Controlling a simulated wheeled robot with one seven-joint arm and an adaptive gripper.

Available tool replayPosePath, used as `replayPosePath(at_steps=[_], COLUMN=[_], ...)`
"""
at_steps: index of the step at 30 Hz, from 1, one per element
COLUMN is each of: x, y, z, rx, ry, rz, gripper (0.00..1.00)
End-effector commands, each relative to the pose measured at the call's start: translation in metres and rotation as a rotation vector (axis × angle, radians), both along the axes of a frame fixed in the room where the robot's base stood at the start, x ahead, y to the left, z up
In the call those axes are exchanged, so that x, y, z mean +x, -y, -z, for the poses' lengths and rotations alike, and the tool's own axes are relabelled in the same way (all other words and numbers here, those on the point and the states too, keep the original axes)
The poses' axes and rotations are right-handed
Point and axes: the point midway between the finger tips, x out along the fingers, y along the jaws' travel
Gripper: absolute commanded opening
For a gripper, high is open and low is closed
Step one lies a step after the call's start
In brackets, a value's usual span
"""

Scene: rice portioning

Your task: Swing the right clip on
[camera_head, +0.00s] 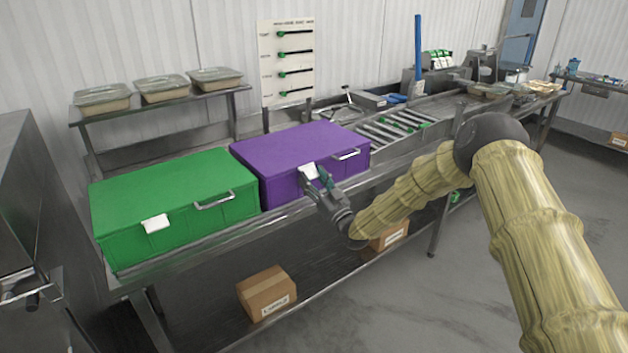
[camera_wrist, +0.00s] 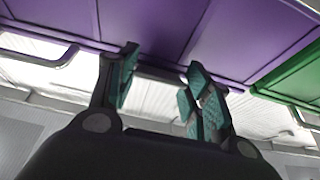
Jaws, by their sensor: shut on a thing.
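The purple box (camera_head: 290,150) stands closed on the steel table. A metal wire loop clip (camera_head: 347,154) shows on the right of its front, and in the wrist view the loop (camera_wrist: 38,52) is at the left. A white tab (camera_head: 308,172) shows on the box's left front. My gripper (camera_head: 323,178) is at this tab, left of the wire loop and apart from it. In the wrist view its green-padded fingers (camera_wrist: 163,88) straddle a pale area below the purple edge. It appears shut on the white tab, but the fingers partly hide the contact.
A green box (camera_head: 170,200) with its own white tab and wire loop stands just left. The steel table's front edge (camera_head: 185,245) runs below both boxes. Lidded trays (camera_head: 163,87) stand on a rear shelf. A roller conveyor (camera_head: 395,130) lies right of the purple box.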

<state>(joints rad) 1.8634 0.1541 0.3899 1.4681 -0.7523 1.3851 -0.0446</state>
Motion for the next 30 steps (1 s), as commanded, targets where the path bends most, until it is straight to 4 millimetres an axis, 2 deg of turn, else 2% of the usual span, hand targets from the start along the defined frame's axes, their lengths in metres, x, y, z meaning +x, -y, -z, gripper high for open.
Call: replayPosePath(at_steps=[18, 30], x=[0.0048, 0.0066], y=[-0.0030, -0.0037], z=[0.0111, 0.0099], rx=[0.093, 0.141], ry=[0.127, 0.192], rz=[0.001, 0.002], gripper=[0.26, 0.26])
